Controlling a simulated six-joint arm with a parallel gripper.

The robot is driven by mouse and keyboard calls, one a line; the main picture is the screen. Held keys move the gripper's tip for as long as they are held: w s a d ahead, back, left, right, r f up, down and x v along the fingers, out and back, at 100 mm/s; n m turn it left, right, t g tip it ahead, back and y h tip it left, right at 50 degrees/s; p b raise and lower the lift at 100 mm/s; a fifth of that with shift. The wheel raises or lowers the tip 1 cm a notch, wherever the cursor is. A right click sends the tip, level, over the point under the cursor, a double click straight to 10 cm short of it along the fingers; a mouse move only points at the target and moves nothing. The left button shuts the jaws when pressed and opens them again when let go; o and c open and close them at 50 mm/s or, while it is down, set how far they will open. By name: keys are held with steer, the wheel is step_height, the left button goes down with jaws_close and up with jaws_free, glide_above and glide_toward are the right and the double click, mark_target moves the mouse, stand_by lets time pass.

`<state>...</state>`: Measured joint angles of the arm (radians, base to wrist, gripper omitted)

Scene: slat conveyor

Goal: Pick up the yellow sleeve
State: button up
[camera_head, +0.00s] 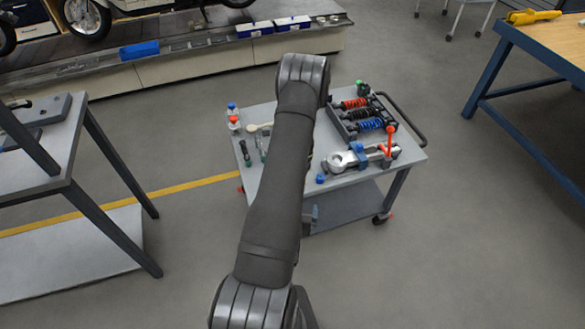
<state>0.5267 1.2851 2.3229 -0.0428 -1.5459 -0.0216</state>
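I cannot make out a yellow sleeve for certain. A yellow object (534,16) lies on the wooden-topped bench at the top right, but its shape is too small to name surely. My dark arm crosses the middle of the view and covers part of a grey cart (338,190). My gripper does not show; the arm hides whatever is behind it, including the cart top's middle.
The cart holds red, black and blue coil springs (370,113) in a rack, a clamped metal rod (350,160), and small bottles (233,118). A grey table (60,135) stands left, the wooden bench (555,42) right. A platform with motorbikes (190,60) runs behind. Floor between is clear.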

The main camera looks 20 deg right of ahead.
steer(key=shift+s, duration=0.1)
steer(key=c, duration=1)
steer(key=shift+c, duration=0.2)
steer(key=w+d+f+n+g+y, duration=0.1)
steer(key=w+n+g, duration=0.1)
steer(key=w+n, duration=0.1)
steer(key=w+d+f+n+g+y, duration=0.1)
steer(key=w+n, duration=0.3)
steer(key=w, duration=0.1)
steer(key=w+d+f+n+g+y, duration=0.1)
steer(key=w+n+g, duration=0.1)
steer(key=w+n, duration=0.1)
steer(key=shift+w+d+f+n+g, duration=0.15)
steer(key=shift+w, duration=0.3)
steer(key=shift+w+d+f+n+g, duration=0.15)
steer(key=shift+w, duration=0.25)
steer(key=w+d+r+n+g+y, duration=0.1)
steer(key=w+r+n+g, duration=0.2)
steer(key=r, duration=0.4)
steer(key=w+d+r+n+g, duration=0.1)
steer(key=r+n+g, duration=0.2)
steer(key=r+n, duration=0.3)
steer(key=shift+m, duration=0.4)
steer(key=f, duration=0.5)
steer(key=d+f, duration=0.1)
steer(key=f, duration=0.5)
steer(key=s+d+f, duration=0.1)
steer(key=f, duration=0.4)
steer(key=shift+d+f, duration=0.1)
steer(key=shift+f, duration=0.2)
